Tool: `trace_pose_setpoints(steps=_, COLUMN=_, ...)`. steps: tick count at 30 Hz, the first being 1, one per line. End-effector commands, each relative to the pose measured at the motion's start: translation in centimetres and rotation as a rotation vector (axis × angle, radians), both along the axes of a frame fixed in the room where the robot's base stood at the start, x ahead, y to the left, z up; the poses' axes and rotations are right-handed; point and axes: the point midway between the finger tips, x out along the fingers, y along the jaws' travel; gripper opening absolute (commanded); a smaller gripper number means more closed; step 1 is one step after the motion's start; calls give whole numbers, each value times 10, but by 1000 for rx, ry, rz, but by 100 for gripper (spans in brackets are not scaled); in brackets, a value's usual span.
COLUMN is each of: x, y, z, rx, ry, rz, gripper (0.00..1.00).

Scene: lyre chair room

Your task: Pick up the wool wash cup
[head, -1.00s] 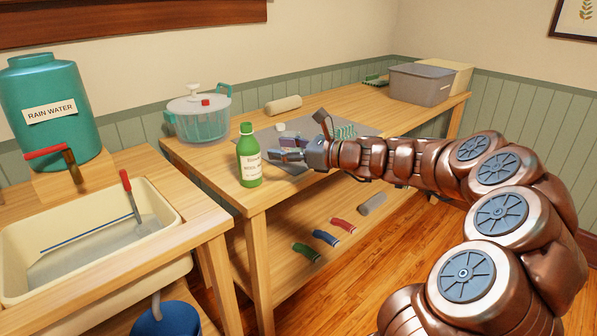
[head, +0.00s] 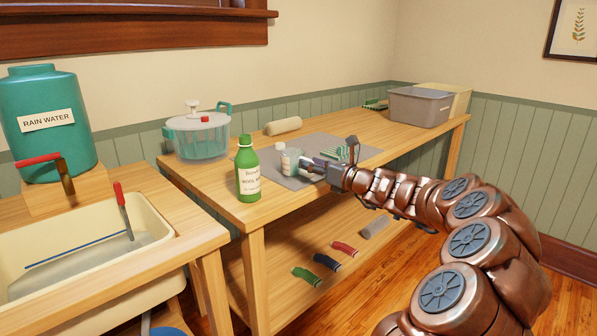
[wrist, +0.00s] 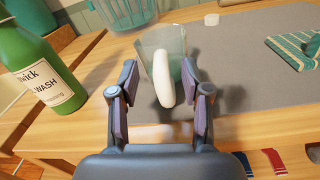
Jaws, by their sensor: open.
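The wool wash cup, a clear cup with a thick white handle, stands on the grey mat (head: 285,180) near the table's front edge. In the wrist view the cup (wrist: 162,42) is straight ahead, its white handle facing me and lying between the open fingers, with no clear contact. In the head view the cup (head: 290,162) is just left of my gripper (head: 309,166). My gripper also shows in the wrist view (wrist: 160,82), open and empty. A green wool wash bottle (head: 248,175) stands left of the cup; it shows in the wrist view too (wrist: 38,75).
A salad-spinner-like tub (head: 197,138) and a beige roll (head: 283,126) stand behind. Green striped knitting (wrist: 294,45) and a small white disc (wrist: 211,19) lie on the mat. A grey bin (head: 418,108) is at the far end. A sink (head: 150,235) is at left.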

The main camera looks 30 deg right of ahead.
Motion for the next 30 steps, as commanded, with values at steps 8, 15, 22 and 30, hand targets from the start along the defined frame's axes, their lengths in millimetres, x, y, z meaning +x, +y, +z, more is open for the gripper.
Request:
trace_pose_setpoints(steps=8, x=18, y=4, z=0, rx=-1, ry=0, rz=-2, gripper=48)
trace_pose_setpoints(steps=15, x=18, y=4, z=0, rx=-1, ry=0, rz=-2, gripper=40)
trace_pose_setpoints(steps=22, x=18, y=4, z=0, rx=-1, ry=0, rz=-2, gripper=16)
trace_pose_setpoints(steps=30, x=18, y=3, z=0, rx=-1, ry=1, rz=-2, gripper=0)
